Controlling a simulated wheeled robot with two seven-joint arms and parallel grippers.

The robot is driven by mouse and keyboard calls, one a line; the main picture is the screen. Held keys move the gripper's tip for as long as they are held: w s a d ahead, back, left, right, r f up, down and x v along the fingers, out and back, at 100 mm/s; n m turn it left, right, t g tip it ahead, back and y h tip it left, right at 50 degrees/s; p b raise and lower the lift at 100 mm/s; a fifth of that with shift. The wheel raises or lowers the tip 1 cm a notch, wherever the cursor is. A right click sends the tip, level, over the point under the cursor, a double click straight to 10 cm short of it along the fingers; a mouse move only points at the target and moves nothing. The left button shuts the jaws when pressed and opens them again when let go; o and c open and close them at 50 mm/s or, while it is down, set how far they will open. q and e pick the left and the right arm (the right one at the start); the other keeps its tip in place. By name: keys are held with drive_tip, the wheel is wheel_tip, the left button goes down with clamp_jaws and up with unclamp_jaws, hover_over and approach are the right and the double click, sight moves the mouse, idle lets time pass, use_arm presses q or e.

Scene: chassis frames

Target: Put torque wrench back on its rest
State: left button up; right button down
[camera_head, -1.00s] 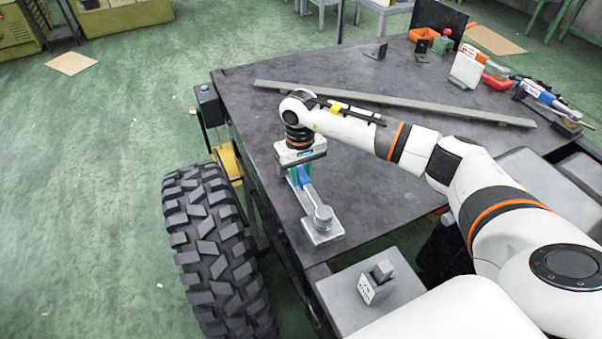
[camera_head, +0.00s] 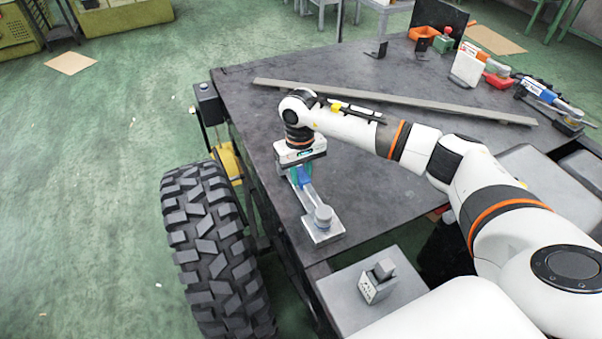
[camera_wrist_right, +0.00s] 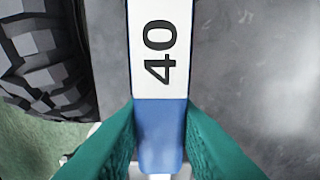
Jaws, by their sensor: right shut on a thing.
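The torque wrench (camera_head: 305,186) lies along the near left edge of the dark table. Its round grey head (camera_head: 323,215) is over a square grey plate (camera_head: 326,236); I cannot tell how they join. In the right wrist view its blue handle (camera_wrist_right: 160,130) and a white part marked 40 (camera_wrist_right: 160,50) run up the middle. My right gripper (camera_head: 299,176) points down over the handle, with teal fingers on both sides, shut on it. Which thing is the rest is unclear; two small black brackets (camera_head: 377,50) (camera_head: 421,47) stand at the far edge. My left gripper is out of view.
A long grey bar (camera_head: 390,102) lies across the dark table (camera_head: 390,185) behind my right arm. A big tyre (camera_head: 215,250) stands below the left edge.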

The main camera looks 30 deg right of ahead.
drive_tip(key=shift+r, duration=0.1)
drive_tip(key=c, duration=1.1)
unclamp_jaws()
drive_tip(key=shift+r+p, duration=1.7)
drive_tip(key=shift+r, duration=1.75)
drive_tip(key=shift+f, duration=0.1)
